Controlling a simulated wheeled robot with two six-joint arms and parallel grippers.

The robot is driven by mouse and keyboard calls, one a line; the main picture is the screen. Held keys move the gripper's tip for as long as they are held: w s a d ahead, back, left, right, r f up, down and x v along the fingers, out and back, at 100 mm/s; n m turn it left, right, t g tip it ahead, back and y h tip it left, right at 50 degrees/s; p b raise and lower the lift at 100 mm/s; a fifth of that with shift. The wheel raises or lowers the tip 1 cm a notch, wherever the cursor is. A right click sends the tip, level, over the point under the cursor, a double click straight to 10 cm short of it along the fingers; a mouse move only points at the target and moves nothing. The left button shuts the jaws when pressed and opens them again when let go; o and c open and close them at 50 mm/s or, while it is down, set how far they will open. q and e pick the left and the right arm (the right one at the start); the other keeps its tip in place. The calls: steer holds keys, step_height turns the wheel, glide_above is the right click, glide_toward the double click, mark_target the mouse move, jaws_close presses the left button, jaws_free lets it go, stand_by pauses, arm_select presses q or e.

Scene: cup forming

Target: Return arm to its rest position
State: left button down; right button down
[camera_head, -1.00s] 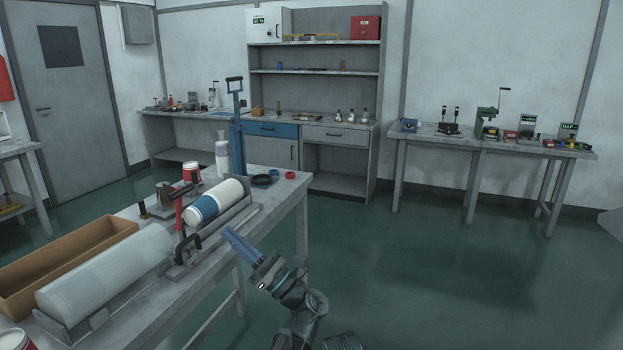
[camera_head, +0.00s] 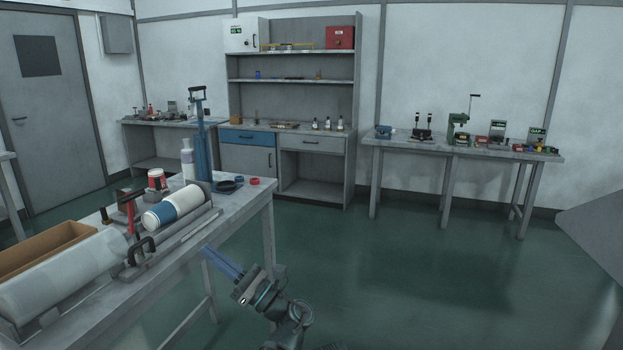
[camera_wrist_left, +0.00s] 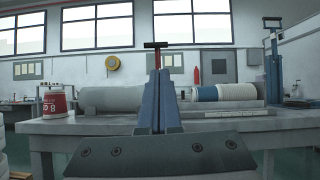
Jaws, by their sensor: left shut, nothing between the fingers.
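My left gripper (camera_head: 221,262) is shut and empty. It is out past the front edge of the near workbench (camera_head: 208,240), over the floor, with its blue fingers pointing up and left toward the bench. In the left wrist view the closed fingers (camera_wrist_left: 160,85) stand upright in the middle, with the bench behind them. On the bench lie a blue-and-white cylinder (camera_head: 176,207) and a large pale roll (camera_head: 62,270), both apart from the gripper in the head view. My right gripper does not show.
A red-handled clamp (camera_head: 127,212), a blue upright press (camera_head: 201,150) and a cardboard tray (camera_head: 45,250) are on the near bench. A red-and-white cup (camera_wrist_left: 56,104) stands at left in the wrist view. Green floor (camera_head: 400,260) is open to the right.

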arm_select(q)
steer(key=s+a+f+n+g+h, duration=0.2)
steer(key=a+f+n+h, duration=0.25)
steer(key=f, duration=0.45)
steer(key=s+a+f+n+g+h, duration=0.25)
steer(key=a+f+n+h, duration=0.2)
steer(key=f, duration=0.55)
steer(key=s+d+f+n+g+h, duration=0.25)
steer(key=f+n+h, duration=0.35)
steer(key=f, duration=0.4)
steer(key=s+d+f+n+h, duration=0.1)
steer(key=s+d+f+h, duration=0.15)
steer(key=d, duration=0.45)
steer(key=s+d+f+n+h, duration=0.1)
steer(key=s+d+h, duration=0.1)
steer(key=s+d, duration=0.35)
steer(key=s+d+f+h, duration=0.1)
steer(key=s+d+h, duration=0.15)
steer(key=d, duration=0.65)
step_height(320, 180, up, 18)
steer(key=p, duration=1.8)
steer(key=shift+w+g, duration=0.2)
steer(key=shift+g, duration=0.2)
steer(key=shift+d+f, duration=0.1)
